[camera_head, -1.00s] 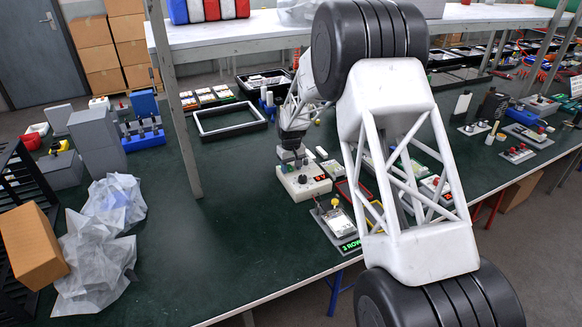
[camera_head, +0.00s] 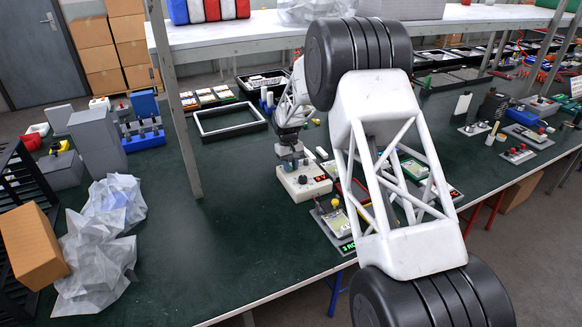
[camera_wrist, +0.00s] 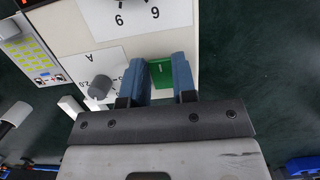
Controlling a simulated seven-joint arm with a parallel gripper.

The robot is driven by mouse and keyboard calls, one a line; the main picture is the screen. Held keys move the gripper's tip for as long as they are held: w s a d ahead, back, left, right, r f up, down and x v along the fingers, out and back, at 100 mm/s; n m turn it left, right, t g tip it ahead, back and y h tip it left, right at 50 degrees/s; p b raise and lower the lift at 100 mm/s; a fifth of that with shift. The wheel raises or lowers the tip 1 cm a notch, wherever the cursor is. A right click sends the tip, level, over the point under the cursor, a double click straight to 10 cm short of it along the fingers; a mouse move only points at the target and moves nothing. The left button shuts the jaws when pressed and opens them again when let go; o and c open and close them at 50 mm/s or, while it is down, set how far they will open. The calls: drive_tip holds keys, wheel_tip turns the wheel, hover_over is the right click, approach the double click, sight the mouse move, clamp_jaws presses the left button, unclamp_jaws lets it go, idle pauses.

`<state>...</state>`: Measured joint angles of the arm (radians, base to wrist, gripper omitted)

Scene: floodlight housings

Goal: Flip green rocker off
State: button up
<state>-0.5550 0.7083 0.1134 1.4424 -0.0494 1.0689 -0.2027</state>
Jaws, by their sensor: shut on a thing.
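The green rocker (camera_wrist: 161,75) shows in the wrist view on the face of a white control box (camera_wrist: 215,25). My gripper (camera_wrist: 161,64) has its two blue fingers on either side of the rocker and is shut on it. The fingers hide the rocker's side edges, and which way it is tipped is hard to tell. In the head view the white box (camera_head: 314,189) stands on the green bench and my gripper (camera_head: 293,162) is over its back left part. The rocker cannot be made out there.
A grey knob (camera_wrist: 100,87) sits on the box face just left of my fingers. A black knob (camera_head: 302,179) shows on the box in the head view. A panel with a yellow knob (camera_head: 335,203) stands to the right. The bench left of the box is clear.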

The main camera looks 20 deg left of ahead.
drive_tip(key=shift+g+h, duration=0.3)
drive_tip(key=o, duration=0.9)
drive_tip(key=shift+r, duration=0.1)
drive_tip(key=shift+v, duration=3.85)
